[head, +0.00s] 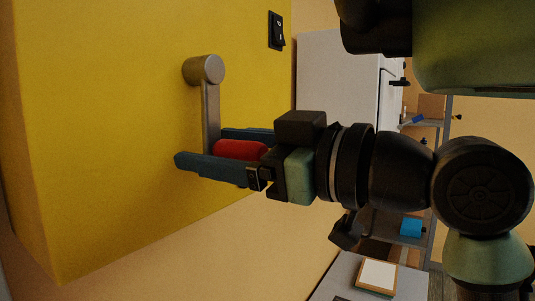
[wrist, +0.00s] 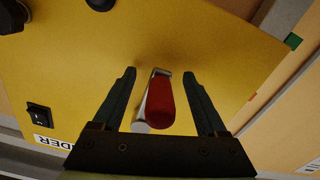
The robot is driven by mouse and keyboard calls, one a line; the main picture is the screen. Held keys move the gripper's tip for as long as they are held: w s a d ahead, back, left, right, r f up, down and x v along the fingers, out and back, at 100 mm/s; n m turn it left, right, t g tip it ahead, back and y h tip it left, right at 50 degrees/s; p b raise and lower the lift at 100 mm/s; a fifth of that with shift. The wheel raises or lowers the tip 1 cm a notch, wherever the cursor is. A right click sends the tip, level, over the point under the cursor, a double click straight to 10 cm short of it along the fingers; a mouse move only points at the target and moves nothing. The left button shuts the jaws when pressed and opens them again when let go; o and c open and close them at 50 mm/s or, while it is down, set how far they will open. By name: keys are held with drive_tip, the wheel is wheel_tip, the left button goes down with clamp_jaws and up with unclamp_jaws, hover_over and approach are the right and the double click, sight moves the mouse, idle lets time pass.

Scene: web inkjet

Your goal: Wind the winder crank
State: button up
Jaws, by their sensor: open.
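The winder is a yellow box (head: 100,120) with a grey metal crank (head: 210,110) on its face. The crank's round hub (head: 204,70) is above, and its arm hangs down to a red handle (head: 240,150). The red handle also shows in the wrist view (wrist: 160,102). My gripper (head: 212,148) is open, with one blue finger on each side of the red handle. In the wrist view my gripper (wrist: 160,80) shows gaps between the handle and both fingers. The handle's far end meets the crank arm between the fingertips.
A black rocker switch (head: 277,31) sits on the yellow face, up and right of the hub. Shelves (head: 425,122) with boxes and a blue item (head: 411,227) stand in the background. A grey table (head: 345,280) with a book-like item (head: 377,276) is at lower right.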

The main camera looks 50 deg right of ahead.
drive_tip(key=s+b, duration=0.1)
drive_tip(key=s, duration=0.6)
drive_tip(key=shift+d, duration=0.3)
drive_tip(key=shift+r, duration=0.1)
